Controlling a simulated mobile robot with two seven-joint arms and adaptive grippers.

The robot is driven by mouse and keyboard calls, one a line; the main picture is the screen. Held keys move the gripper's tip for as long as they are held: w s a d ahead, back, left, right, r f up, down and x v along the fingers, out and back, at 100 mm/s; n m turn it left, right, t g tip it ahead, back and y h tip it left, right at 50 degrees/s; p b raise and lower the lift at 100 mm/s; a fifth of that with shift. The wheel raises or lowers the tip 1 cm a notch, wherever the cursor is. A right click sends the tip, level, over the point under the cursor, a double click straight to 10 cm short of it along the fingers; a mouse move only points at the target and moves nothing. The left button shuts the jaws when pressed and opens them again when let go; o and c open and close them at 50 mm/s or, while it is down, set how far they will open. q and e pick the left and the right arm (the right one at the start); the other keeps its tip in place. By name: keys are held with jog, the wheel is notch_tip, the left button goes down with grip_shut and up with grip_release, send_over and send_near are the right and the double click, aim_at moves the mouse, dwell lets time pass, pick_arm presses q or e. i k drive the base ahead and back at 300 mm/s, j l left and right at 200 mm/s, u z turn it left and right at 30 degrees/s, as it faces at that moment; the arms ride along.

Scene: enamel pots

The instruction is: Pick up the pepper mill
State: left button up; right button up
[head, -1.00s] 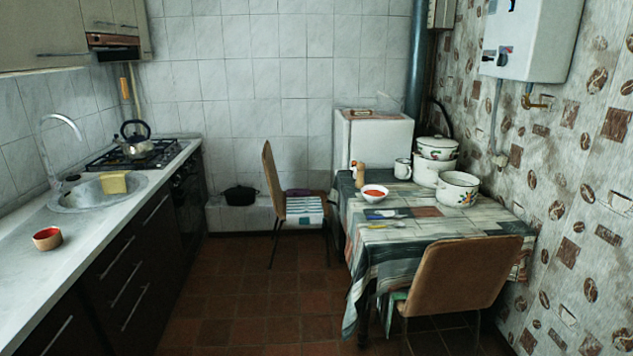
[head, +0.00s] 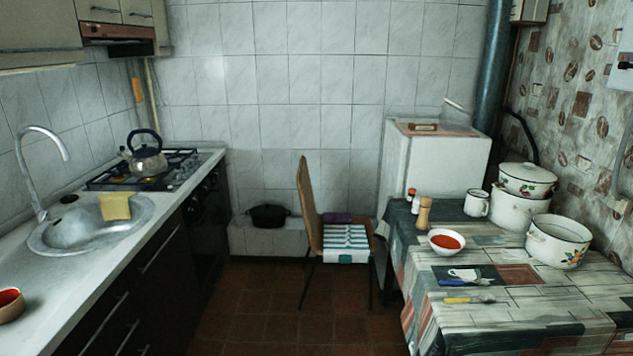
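The pepper mill (head: 424,214) looks like the light wooden, waisted piece standing upright near the far left corner of the dining table (head: 502,279). A bowl of red food (head: 446,241) stands just in front of it, to the right. Two small shakers (head: 413,202) stand behind it on the left; one has a red top. Neither of my grippers is in view.
White enamel pots (head: 559,241) and a mug (head: 477,203) stand on the table's right and back. Cutlery (head: 468,299) lies near the middle. A chair (head: 312,220) stands left of the table. The counter (head: 102,262) runs along the left; tiled floor (head: 270,305) lies between.

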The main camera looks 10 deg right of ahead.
aim_at(422, 223)
jog(key=i+z, duration=0.1)
jog(key=i, duration=0.75)
jog(key=i+j+z, duration=0.15)
jog(key=i, duration=0.65)
